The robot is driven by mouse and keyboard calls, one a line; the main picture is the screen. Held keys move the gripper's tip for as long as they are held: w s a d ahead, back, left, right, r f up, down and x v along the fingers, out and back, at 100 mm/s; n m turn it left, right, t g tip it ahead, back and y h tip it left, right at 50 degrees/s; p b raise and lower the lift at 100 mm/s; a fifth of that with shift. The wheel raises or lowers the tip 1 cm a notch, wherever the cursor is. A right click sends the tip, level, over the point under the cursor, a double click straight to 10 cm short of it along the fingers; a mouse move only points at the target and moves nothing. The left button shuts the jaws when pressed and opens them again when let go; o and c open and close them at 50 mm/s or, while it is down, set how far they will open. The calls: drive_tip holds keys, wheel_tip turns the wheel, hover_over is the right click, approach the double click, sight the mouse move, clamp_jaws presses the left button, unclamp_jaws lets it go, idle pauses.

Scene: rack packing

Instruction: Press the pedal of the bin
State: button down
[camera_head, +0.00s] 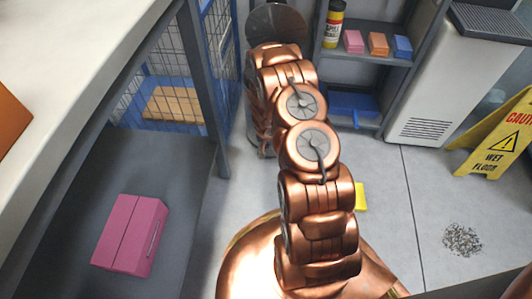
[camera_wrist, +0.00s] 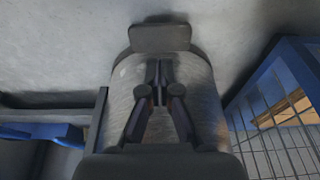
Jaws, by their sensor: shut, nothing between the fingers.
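The bin (camera_head: 277,22) stands at the back centre of the head view, with its dark round lid showing above my arm. My arm covers much of its grey body. In the wrist view the bin's brushed metal body (camera_wrist: 204,105) is behind my fingers. A flat dark pedal (camera_wrist: 160,38) sticks out from its base over the floor, just beyond my fingertips. My gripper (camera_wrist: 159,72) is shut and empty, pointing toward the pedal. I cannot tell whether the tips touch it. My gripper and the pedal are hidden in the head view.
A blue wire cage (camera_head: 180,108) stands left of the bin, a shelf unit (camera_head: 375,60) right of it. A wet floor sign (camera_head: 500,137), litter (camera_head: 462,239) and a yellow item (camera_head: 361,197) are on the floor. A pink box (camera_head: 132,235) lies at lower left.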

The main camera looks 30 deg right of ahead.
sight(267, 152)
idle(0.3)
drive_tip(key=p+x, duration=0.1)
drive_tip(key=x, duration=0.2)
drive_tip(key=shift+f, duration=0.3)
drive_tip(key=shift+p+x, duration=0.35)
drive_tip(key=shift+x, duration=1.35)
